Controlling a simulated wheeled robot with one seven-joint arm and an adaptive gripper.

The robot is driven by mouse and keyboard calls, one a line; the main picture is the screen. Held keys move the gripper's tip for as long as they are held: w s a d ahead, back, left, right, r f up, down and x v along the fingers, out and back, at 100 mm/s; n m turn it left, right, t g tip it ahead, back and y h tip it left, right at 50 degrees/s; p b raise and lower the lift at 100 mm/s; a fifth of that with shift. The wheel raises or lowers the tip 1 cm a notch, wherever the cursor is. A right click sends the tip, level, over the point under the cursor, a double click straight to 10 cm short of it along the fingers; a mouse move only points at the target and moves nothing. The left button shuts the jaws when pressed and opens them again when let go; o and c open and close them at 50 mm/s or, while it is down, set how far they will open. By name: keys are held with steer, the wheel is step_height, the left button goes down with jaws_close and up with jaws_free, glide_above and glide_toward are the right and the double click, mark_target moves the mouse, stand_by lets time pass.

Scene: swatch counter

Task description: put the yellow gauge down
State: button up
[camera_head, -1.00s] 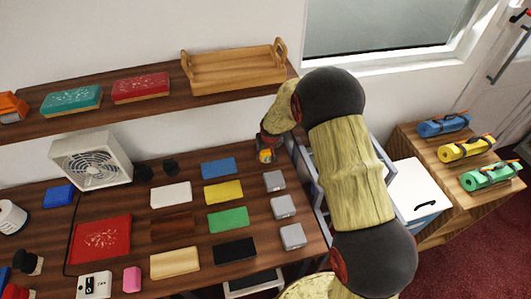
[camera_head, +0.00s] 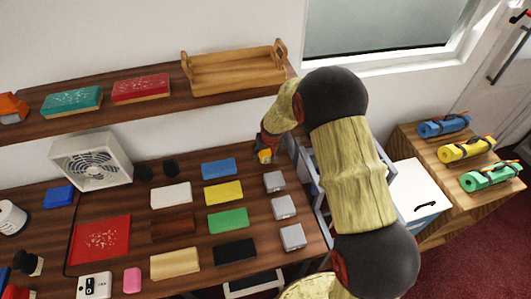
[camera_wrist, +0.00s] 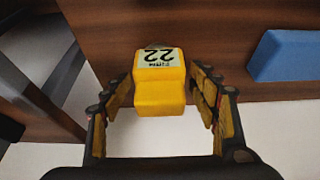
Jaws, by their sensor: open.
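The yellow gauge (camera_wrist: 160,88) is a small yellow block with a white label reading "22", upside down in the wrist view. In the head view the gauge (camera_head: 265,156) is small and partly covered, at the back right of the dark wooden counter. My gripper (camera_wrist: 163,80) is open, with one finger on each side of the gauge. A gap shows between the gauge and each finger. The gauge seems to stand on the counter (camera_wrist: 215,22); its base is hidden, so contact is hard to tell.
A blue swatch (camera_head: 218,168) lies left of the gauge, above a yellow swatch (camera_head: 223,192). Several small grey boxes (camera_head: 274,181) line the counter's right side. A wooden tray (camera_head: 228,72) sits on the shelf above. A white-lidded box (camera_head: 413,185) stands beyond the counter's right edge.

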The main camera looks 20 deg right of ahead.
mark_target(267, 155)
steer(key=p+v, duration=0.1)
steer(key=v, duration=0.5)
steer(key=shift+s+r, duration=0.1)
steer(key=shift+r, duration=0.05)
steer(key=s+f+v, duration=0.1)
steer(key=s+v, duration=0.1)
steer(key=v, duration=1.1)
steer(key=s+f+v, duration=0.1)
steer(key=s+v, duration=0.2)
steer(key=v, duration=0.9)
steer(key=s+r, duration=0.3)
steer(key=s, duration=0.8)
steer(key=s+r+t, duration=0.1)
steer(key=s+r, duration=0.3)
steer(key=s, duration=0.7)
steer(key=shift+s, duration=0.2)
steer(key=shift+f+b, duration=0.7)
steer(key=shift+b, duration=0.15)
